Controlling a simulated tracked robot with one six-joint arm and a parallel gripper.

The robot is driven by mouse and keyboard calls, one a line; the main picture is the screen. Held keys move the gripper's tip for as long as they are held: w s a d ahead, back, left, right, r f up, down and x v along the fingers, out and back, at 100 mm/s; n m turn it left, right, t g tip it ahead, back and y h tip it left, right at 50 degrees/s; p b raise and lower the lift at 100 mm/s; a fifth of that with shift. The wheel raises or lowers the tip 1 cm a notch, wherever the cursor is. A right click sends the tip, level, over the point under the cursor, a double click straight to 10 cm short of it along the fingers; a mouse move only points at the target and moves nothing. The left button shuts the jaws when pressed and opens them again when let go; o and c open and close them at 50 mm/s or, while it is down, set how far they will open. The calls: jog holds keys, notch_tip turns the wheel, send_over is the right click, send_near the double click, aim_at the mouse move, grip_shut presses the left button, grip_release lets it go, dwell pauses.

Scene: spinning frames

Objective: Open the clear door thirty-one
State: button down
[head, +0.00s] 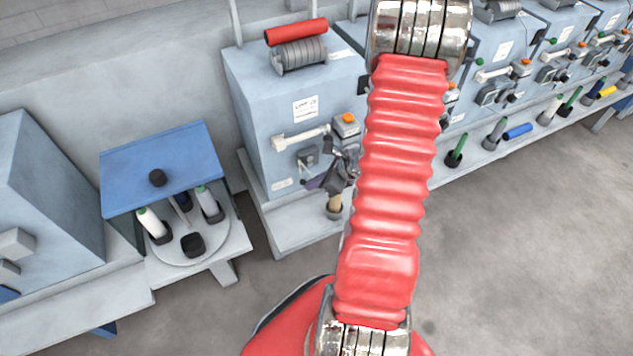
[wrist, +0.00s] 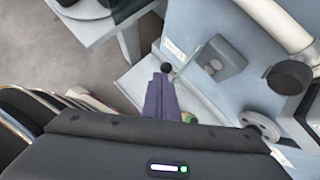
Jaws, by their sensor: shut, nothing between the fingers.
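The grey-blue spinning unit (head: 258,115) stands in front of me in the head view, its labels too small to read. I cannot clearly make out a clear door or the number thirty-one on it. My gripper (head: 314,184) is close to the lower front of this unit, left of my red arm sleeve. In the wrist view my gripper (wrist: 160,95) shows as narrow purple fingers, shut and empty. A small dark round knob (wrist: 167,68) appears just beyond the fingertips; I cannot tell whether they touch. My arm hides the unit's right side.
A bobbin (head: 334,206) stands on the ledge below my gripper. A blue-topped stand (head: 160,165) with several bobbins is at the left. More units (head: 505,50) line the right back. The floor (head: 520,250) at the right is clear.

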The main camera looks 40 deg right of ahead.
jog(key=shift+d, duration=0.65)
jog(key=s+d+r, duration=0.1)
jog(key=s+r, duration=0.7)
jog(key=s, duration=0.2)
jog(key=shift+r, duration=0.15)
dwell(0.4)
jog(key=shift+s+d, duration=0.1)
dwell(0.5)
